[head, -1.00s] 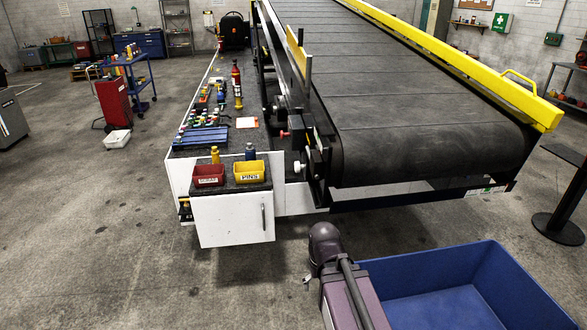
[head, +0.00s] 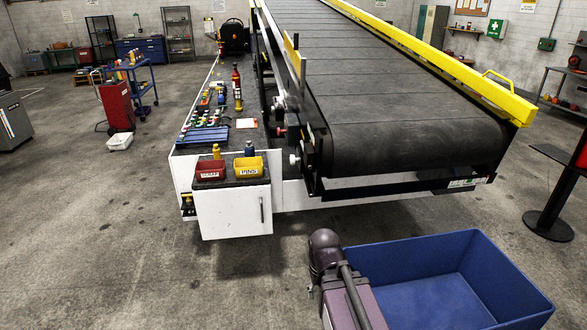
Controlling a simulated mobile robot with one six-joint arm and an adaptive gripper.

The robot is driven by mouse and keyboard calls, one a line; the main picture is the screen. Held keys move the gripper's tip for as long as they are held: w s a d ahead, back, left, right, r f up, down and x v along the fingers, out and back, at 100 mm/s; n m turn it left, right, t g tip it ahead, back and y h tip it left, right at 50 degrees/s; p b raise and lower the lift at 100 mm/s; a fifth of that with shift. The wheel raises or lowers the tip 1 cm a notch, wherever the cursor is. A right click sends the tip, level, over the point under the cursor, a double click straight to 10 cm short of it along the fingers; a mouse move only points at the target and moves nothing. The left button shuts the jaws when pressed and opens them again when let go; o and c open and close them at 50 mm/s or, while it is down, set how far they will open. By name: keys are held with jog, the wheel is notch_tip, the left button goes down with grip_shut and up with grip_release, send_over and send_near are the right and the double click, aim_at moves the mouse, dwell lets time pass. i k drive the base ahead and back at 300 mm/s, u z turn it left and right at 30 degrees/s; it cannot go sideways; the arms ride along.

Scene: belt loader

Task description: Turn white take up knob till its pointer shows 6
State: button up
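The white take up knob (head: 294,160) is a small pale knob on the dark side frame at the near left end of the belt loader (head: 400,140). It is far from the camera, and its pointer and any scale numbers are too small to read. A red knob (head: 281,132) sits a little above and left of it. Part of my arm rises at the bottom centre, well short of the loader. My gripper's fingers cannot be made out.
A blue bin (head: 515,270) stands at the lower right, and a dark post stand (head: 553,222) is beyond it. A white cabinet (head: 230,215) with a red bin (head: 211,170) and a yellow bin (head: 248,168) juts out left of the knob. Floor is clear in front of it.

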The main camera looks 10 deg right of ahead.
aim_at(292, 160)
jog(key=k, duration=0.95)
jog(key=u, duration=0.6)
jog(key=i, duration=0.75)
jog(key=u, duration=0.4)
jog(key=i, duration=1.1)
jog(key=z, duration=0.8)
jog(key=i, duration=0.35)
jog(key=z, duration=0.25)
